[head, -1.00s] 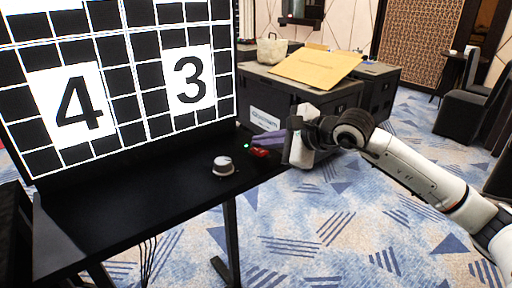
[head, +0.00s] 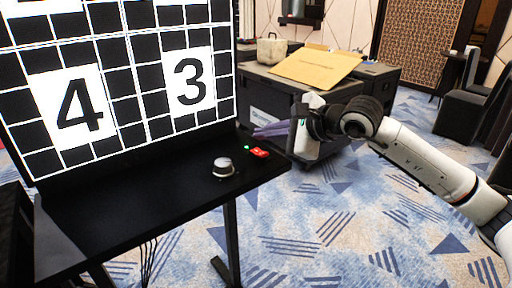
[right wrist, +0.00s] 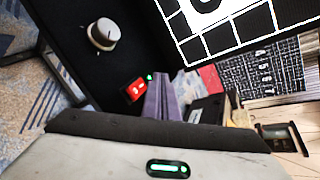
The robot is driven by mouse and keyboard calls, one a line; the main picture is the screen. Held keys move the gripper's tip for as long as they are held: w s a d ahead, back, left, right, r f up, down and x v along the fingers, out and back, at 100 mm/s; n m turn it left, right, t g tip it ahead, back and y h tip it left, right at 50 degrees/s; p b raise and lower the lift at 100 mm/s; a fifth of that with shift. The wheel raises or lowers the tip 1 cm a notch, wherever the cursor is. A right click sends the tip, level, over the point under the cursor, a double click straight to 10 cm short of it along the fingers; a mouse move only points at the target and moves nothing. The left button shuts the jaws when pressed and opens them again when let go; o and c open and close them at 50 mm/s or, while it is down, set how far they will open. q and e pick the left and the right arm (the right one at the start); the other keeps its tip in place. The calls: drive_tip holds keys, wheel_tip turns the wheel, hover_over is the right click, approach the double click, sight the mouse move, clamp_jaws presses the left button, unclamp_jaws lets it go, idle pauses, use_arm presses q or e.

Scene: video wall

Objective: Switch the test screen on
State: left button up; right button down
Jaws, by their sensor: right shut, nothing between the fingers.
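The test screen (head: 125,112) stands at the left in the head view, lit with a white grid and large numbers 4 and 3. A red switch (head: 260,152) is on the black desk below it, beside a small glowing green light (head: 246,148). The red switch also shows in the right wrist view (right wrist: 136,90), with the green light (right wrist: 149,77) at its corner. My right gripper (head: 256,131) is shut and empty, its purple fingers above and behind the switch, apart from it. The fingers also show in the right wrist view (right wrist: 163,97). My left gripper is not in view.
A silver knob (head: 223,167) stands on the black desk (head: 150,210), left of the switch. Black cases (head: 275,95) stand behind my right gripper, with a tan envelope (head: 316,66) on top. Patterned carpet lies open at the right.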

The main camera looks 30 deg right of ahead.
drive_tip(key=r, duration=0.1)
drive_tip(key=s+r, duration=0.1)
drive_tip(key=r, duration=0.1)
drive_tip(key=shift+s+r+p, duration=0.1)
drive_tip(key=shift+r+p, duration=0.05)
drive_tip(key=shift+p, duration=0.15)
